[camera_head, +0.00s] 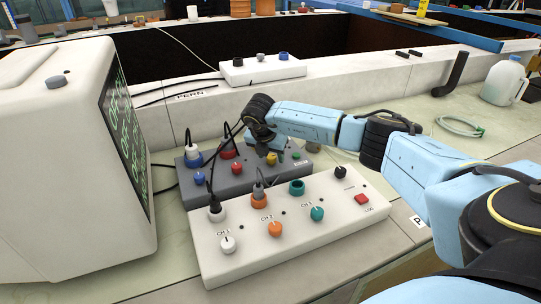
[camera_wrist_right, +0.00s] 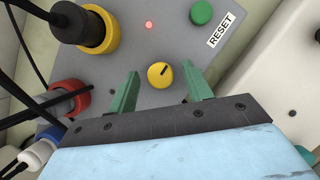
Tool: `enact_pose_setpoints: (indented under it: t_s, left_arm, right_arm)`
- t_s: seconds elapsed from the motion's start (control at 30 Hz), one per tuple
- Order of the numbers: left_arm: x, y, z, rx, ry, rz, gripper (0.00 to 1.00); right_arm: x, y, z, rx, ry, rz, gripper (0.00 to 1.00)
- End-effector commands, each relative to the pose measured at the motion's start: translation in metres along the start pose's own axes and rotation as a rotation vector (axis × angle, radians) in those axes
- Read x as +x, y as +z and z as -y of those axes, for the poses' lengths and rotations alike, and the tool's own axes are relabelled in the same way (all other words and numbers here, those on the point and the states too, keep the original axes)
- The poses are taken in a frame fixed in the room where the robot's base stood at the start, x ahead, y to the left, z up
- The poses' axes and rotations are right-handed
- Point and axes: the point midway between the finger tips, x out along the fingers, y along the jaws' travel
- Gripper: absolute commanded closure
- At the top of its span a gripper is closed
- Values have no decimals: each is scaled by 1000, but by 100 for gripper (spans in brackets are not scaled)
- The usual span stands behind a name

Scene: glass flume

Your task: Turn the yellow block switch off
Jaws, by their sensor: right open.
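The yellow block switch is a round yellow knob (camera_wrist_right: 160,75) with a dark pointer line, on a grey box. In the head view the knob (camera_head: 271,159) shows just below my right gripper (camera_head: 265,147). In the right wrist view the green fingertips of my right gripper (camera_wrist_right: 162,84) are spread apart, one on each side of the knob, with gaps between. I cannot tell how high the fingertips are above the panel. The grey box (camera_head: 235,184) stands behind a white box. My left gripper is not in view.
A small red light (camera_wrist_right: 149,25) glows near the knob. A green button (camera_wrist_right: 201,12) labelled RESET and a yellow socket (camera_wrist_right: 95,28) with a black plug are close by. The white control box (camera_head: 330,222) and a large white monitor (camera_head: 70,150) flank the grey box.

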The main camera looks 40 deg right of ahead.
Motion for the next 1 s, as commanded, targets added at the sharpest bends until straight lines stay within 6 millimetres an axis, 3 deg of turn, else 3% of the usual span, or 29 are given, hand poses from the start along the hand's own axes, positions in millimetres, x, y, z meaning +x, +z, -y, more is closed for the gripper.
enact_pose_setpoints:
  t_s: [0.23, 0.57, 1.0]
  left_arm:
    - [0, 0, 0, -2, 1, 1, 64]
    - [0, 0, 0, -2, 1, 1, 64]
    - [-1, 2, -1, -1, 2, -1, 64]
  right_arm:
    - [0, 0, 0, 0, 0, 0, 51]
    - [0, 0, 0, 0, 0, 0, 94]
    - [0, 0, 1, -91, 38, -1, 95]
